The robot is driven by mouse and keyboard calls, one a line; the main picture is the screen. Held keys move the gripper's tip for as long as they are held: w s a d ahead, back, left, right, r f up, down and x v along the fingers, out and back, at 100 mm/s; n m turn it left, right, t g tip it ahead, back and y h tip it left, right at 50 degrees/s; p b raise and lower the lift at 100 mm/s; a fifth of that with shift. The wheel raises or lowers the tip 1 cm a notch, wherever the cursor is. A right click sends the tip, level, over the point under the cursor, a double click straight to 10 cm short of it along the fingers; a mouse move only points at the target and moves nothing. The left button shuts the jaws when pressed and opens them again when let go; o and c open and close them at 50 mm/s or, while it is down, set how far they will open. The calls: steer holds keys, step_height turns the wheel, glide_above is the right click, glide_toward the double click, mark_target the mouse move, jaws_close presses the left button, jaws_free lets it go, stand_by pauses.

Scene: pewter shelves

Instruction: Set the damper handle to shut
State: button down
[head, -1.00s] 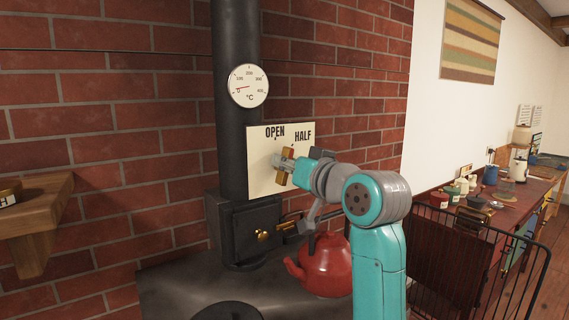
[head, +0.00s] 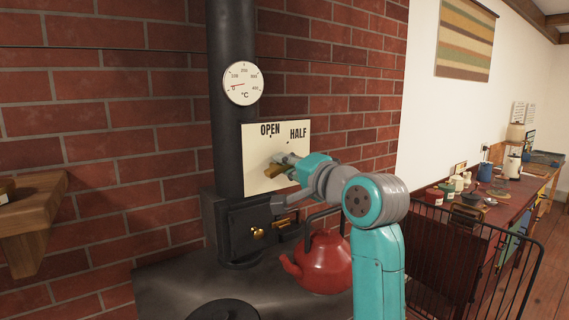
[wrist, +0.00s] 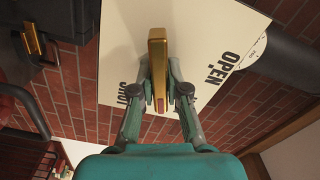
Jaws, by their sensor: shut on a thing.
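The damper handle is a brass-coloured bar (head: 272,171) on a cream plate (head: 258,150) beside the black stovepipe. The plate shows OPEN and HALF in the head view. In the wrist view (wrist: 157,50) the bar runs between my two fingers, with part of the word SHUT (wrist: 129,94) showing behind the left finger. My gripper (head: 284,160) is shut on the handle, and its fingers also show in the wrist view (wrist: 160,82). In the head view the bar lies tilted, nearer level than upright. My arm hides the plate's right part.
A red kettle (head: 322,264) stands on the stove top (head: 170,290) under my arm. A brass knob (head: 258,233) is on the stove's black door. A dial gauge (head: 242,83) is on the pipe. A wooden shelf (head: 35,205) juts out at left.

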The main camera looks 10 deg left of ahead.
steer(key=shift+d+f+m, duration=0.1)
steer(key=shift+f+m, duration=0.1)
steer(key=shift+m, duration=0.8)
steer(key=shift+f+m, duration=0.15)
steer(key=shift+m, duration=0.85)
steer(key=c, duration=1.2)
jaws_free()
steer(key=shift+o, duration=0.2)
steer(key=v, duration=1.2)
steer(key=shift+w, duration=0.1)
